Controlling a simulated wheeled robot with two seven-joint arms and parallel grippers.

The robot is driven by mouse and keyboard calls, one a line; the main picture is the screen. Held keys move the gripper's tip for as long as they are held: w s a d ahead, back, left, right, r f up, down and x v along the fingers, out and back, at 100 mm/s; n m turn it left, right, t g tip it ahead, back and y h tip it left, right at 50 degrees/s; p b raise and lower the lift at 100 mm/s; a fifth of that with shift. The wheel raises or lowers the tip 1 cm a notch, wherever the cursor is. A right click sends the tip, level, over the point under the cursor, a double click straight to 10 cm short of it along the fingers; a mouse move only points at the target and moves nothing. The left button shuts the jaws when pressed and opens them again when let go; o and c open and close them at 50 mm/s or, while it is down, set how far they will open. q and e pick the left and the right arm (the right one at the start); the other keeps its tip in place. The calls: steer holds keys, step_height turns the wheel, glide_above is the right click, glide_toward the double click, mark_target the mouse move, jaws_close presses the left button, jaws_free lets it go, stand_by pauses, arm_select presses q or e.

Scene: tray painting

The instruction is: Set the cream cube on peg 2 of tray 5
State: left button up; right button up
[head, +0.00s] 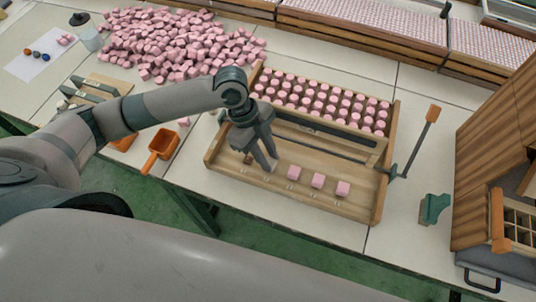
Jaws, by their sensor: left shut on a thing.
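A wooden tray (235,173) stands in the middle of the table, with its near strip facing me. Three pale pink cubes sit in a row on that strip: a left one (294,172), a middle one (318,180) and a right one (343,188). My left gripper (262,164) points down over the strip, left of these cubes. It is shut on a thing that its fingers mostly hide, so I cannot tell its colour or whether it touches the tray. No tray or peg number is readable. My right gripper is not in view.
Rows of pink pieces (330,103) fill the tray's back part. A large heap of pink cubes (180,42) lies behind left. An orange scoop (160,148) lies left of the tray. A green tool (434,208) and a wooden cabinet (490,150) are at right.

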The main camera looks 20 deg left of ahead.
arm_select(q)
steer(key=shift+f, duration=0.1)
stand_by(0.3)
steer(key=o, duration=1.6)
steer(key=shift+c, duration=0.2)
steer(key=shift+r+p, duration=1.45)
steer(key=shift+p, duration=0.2)
steer(key=shift+r+p, duration=1.6)
steer(key=shift+p, duration=0.2)
